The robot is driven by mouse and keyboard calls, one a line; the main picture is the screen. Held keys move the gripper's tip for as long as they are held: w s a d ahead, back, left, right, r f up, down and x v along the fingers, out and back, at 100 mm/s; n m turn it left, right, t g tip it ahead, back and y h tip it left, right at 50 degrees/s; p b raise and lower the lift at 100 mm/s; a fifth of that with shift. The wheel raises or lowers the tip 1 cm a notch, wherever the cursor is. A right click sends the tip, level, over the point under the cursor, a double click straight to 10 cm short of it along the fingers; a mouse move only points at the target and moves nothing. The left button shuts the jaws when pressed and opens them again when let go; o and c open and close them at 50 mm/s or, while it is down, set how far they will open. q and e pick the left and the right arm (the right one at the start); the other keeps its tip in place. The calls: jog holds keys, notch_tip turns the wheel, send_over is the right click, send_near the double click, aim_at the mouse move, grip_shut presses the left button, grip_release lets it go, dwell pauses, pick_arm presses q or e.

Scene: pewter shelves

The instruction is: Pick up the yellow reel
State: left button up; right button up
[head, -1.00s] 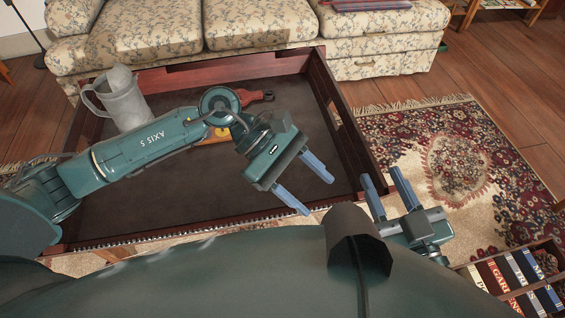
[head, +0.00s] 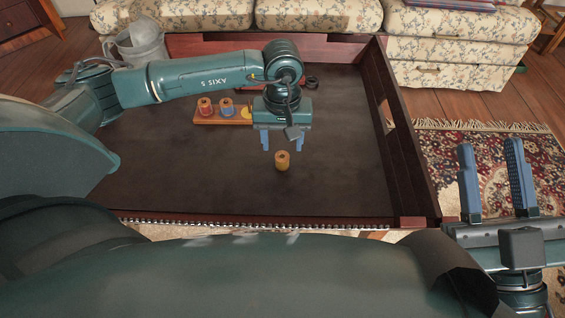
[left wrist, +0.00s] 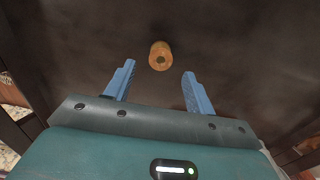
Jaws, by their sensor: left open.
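A yellow-orange reel (head: 282,160) stands upright on the dark bottom of the tray-like table. It also shows in the left wrist view (left wrist: 160,56), ahead of the fingertips and roughly centred between them. My left gripper (head: 282,146) is open and points down, just behind and above the reel; its fingers are empty. In the left wrist view, its fingers (left wrist: 159,72) are spread apart with a gap to the reel. My right gripper (head: 490,145) is open and empty at the right, away from the reel.
A wooden rack (head: 205,121) behind the left gripper holds a red reel (head: 205,106), a blue reel (head: 227,106) and a yellow piece (head: 246,113), partly hidden. A grey metal pitcher (head: 141,47) stands back left. Raised wooden walls (head: 405,165) edge the table. Bare surface surrounds the reel.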

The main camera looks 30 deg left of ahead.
aim_at(282, 156)
pick_arm(q)
jog(key=f+b, duration=0.1)
jog(key=f, duration=0.1)
jog(key=f+b, duration=0.1)
jog(key=f, duration=0.1)
jog(key=shift+s+d+f+b, duration=0.1)
jog(key=shift+s+f+b, duration=0.1)
jog(key=shift+f+b, duration=0.1)
jog(key=shift+f, duration=0.4)
pick_arm(e)
jog(key=r+n+y, duration=0.1)
jog(key=n+y, duration=0.1)
jog(key=r+n+y, duration=0.2)
jog(key=shift+s+d+r+y, duration=0.2)
jog(key=shift+s+r+y, duration=0.1)
jog(key=shift+s, duration=0.1)
pick_arm(q)
jog(key=shift+c, duration=0.5)
pick_arm(e)
jog(key=shift+f, duration=0.1)
pick_arm(q)
jog(key=c, duration=0.9)
jog(key=shift+c, duration=0.2)
jog(key=shift+r, duration=0.1)
